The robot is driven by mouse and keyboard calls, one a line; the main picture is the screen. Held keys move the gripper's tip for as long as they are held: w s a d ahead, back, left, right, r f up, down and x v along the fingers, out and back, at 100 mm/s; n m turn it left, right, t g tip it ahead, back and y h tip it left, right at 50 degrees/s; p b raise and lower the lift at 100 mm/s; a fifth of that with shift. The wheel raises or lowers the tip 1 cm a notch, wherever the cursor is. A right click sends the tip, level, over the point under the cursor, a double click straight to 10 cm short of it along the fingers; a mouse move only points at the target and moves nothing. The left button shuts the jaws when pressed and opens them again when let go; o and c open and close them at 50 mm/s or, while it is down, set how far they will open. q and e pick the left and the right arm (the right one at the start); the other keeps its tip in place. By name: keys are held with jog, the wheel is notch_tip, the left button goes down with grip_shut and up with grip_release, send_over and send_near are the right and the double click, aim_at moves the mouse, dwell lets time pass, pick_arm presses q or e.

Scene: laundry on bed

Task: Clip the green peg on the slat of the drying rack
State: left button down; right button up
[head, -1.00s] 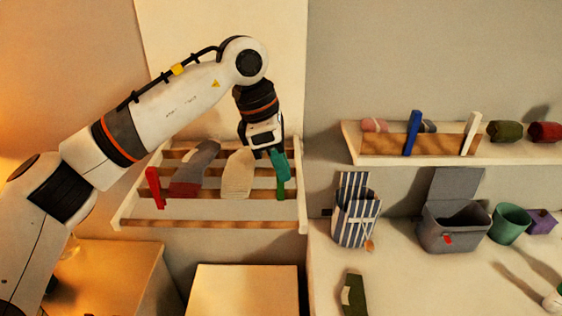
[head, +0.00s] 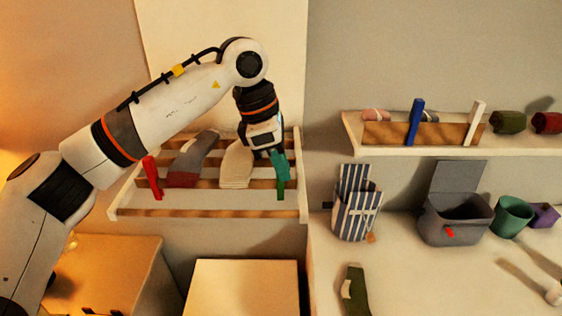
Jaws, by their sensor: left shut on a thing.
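The green peg (head: 281,186) hangs upright, in front of the slats at the right end of the drying rack (head: 205,214). My left gripper (head: 279,154) points down from above and is shut on the upper part of the peg. The peg's lower end overlaps a middle slat and reaches just below it. I cannot tell whether its jaws straddle a slat or only pass in front of it. My right gripper is out of view.
A cream sock (head: 237,165), a grey and red sock (head: 190,163) and a red peg (head: 153,178) are on the rack, left of my gripper. A wall shelf (head: 353,148) with a blue peg (head: 415,122) and a white peg (head: 475,124) is at right.

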pick_arm(q)
jog(key=c, duration=1.3)
grip_release()
jog(key=b+v, duration=0.1)
jog(key=v, duration=1.1)
